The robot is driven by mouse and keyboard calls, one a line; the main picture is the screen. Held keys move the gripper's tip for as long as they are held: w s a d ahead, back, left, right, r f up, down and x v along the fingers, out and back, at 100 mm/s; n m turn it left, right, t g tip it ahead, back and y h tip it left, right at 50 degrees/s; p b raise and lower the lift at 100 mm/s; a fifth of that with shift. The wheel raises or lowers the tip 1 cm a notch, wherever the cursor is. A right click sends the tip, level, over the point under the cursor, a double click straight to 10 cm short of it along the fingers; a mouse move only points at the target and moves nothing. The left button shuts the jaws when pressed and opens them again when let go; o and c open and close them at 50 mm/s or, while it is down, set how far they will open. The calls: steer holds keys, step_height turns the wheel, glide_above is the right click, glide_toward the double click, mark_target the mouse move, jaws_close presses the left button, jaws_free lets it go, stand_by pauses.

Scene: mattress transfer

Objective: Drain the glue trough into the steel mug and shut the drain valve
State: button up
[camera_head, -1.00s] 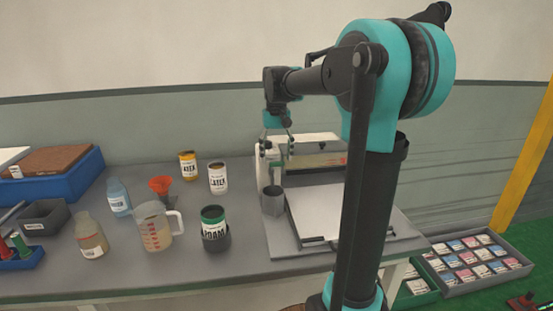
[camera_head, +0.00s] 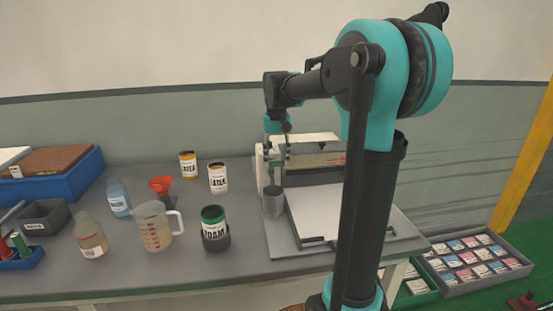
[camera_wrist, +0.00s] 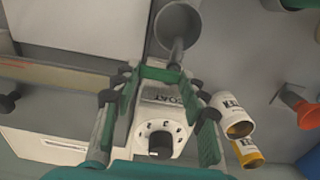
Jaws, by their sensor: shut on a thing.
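The steel mug (camera_head: 273,203) stands upright on the bench below the left end of the white coating machine (camera_head: 312,140). My gripper (camera_head: 278,158) is at that left end, just above the mug, with its fingers pointing down. In the wrist view my gripper (camera_wrist: 165,76) is shut on a small part at the machine's end, which I take to be the drain valve; the fingers mostly hide it. The mug (camera_wrist: 178,18) lies just beyond the fingertips there, with a grey spout or stream reaching into its mouth. The trough's glue level cannot be made out.
A flat white plate (camera_head: 335,212) lies in front of the machine, right of the mug.

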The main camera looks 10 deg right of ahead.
steer(key=m, duration=0.4)
steer(key=shift+s+m, duration=0.3)
steer(key=shift+s, duration=0.05)
steer(key=m, duration=0.4)
steer(key=shift+s+a, duration=0.3)
steer(key=m, duration=0.5)
steer(key=shift+s+a, duration=0.2)
steer(key=shift+a, duration=0.1)
steer(key=shift+a+m, duration=0.2)
steer(key=shift+m, duration=0.9)
steer(key=shift+a+m, duration=0.15)
steer(key=shift+m, duration=0.95)
steer(key=o, duration=1.2)
steer(key=shift+c, duration=0.2)
